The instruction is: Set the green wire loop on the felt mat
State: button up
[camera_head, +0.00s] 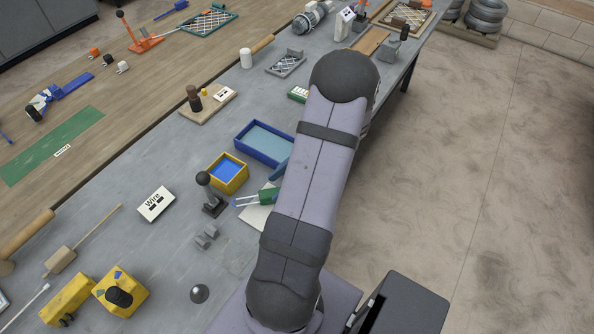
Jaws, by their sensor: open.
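I cannot make out a green wire loop for certain. A green piece with two thin grey prongs (262,197) lies beside my arm, its right end hidden behind the arm; I cannot tell what it is. Under it shows a pale flat sheet (256,217), partly covered by my arm; I cannot tell whether it is felt. A flat green mat (50,146) with a small white label lies on the wooden surface at the left. My arm spans the middle of the picture, and my gripper does not show.
A blue tray (240,131), a yellow box with blue inside (242,184), a dark upright tool (204,184) and a "Wire" card (156,204) stand on the grey bench. Yellow blocks (66,301) sit at lower left.

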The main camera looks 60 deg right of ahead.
jog(key=b+v, duration=0.1)
jog(key=v, duration=0.6)
jog(key=shift+r+b, duration=0.25)
jog(key=shift+b, duration=0.15)
jog(key=shift+s+d, duration=0.1)
jog(key=w+a+n+g, duration=0.1)
jog(key=w+a+n, duration=0.1)
jog(key=a, duration=0.1)
jog(key=w+a+n+g, duration=0.1)
jog(key=w+a, duration=0.1)
jog(key=shift+a+n+g, duration=0.25)
jog(key=shift+n+g, duration=0.05)
jog(key=shift+n, duration=0.1)
jog(key=a+f+n+g+h, duration=0.1)
jog(key=a+n+g+h, duration=0.2)
jog(key=a+n, duration=2)
jog(key=shift+w+a+g+h, duration=0.4)
jog(key=shift+a+h, duration=0.75)
jog(key=shift+h, duration=0.55)
jog(key=shift+o, duration=0.4)
